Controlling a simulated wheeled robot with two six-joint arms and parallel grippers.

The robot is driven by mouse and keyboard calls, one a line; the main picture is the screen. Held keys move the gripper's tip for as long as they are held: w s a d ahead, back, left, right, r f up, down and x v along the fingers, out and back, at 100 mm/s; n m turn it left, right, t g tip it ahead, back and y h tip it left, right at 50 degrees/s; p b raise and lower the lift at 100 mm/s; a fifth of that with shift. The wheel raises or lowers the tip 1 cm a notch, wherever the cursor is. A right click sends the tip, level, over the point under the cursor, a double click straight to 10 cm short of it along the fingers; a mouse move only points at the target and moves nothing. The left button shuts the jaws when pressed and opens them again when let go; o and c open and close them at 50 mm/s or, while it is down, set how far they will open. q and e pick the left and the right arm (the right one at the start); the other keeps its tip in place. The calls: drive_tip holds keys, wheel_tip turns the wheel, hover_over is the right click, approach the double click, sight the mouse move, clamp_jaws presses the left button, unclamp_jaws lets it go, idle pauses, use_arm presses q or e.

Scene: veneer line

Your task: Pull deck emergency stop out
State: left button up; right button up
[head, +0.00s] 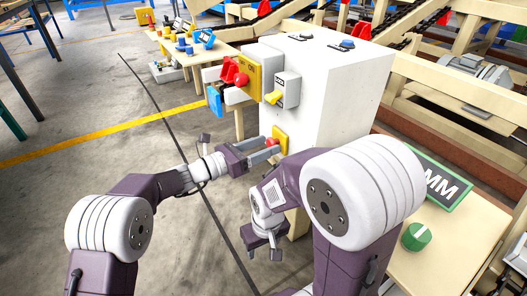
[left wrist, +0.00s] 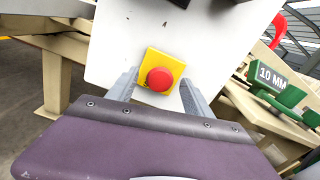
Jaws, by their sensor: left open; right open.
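The deck emergency stop is a red mushroom button (left wrist: 160,79) on a square yellow plate (left wrist: 151,62), on the face of a white cabinet (head: 325,85). In the head view the red button (head: 271,142) is partly hidden by my left gripper. My left gripper (head: 270,149) is open in front of the plate. In the left wrist view its fingers stand to the left and right of the button, with gaps on both sides. I cannot tell how deep they reach. My right gripper (head: 263,254) is open and empty, low in front of the cabinet.
Above the button, the cabinet carries a yellow box (head: 251,73) with a red knob, a grey switch (head: 287,90) with a yellow handle, and a blue part (head: 215,99). A green knob (head: 416,237) sits on a beige panel at right. Open floor lies at left.

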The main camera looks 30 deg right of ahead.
use_arm(q)
clamp_jaws()
drive_tip(key=shift+a+r+p, duration=0.15)
drive_tip(key=shift+a+p, duration=0.35)
drive_tip(key=shift+p, duration=0.15)
drive_tip(key=shift+f, duration=0.2)
unclamp_jaws()
drive_tip(key=shift+a+r, duration=0.15)
drive_tip(key=shift+a, duration=0.1)
drive_tip(key=a+p, duration=0.4)
drive_tip(key=a, duration=0.4)
drive_tip(key=shift+s+a, duration=0.35)
drive_tip(key=shift+s, duration=0.05)
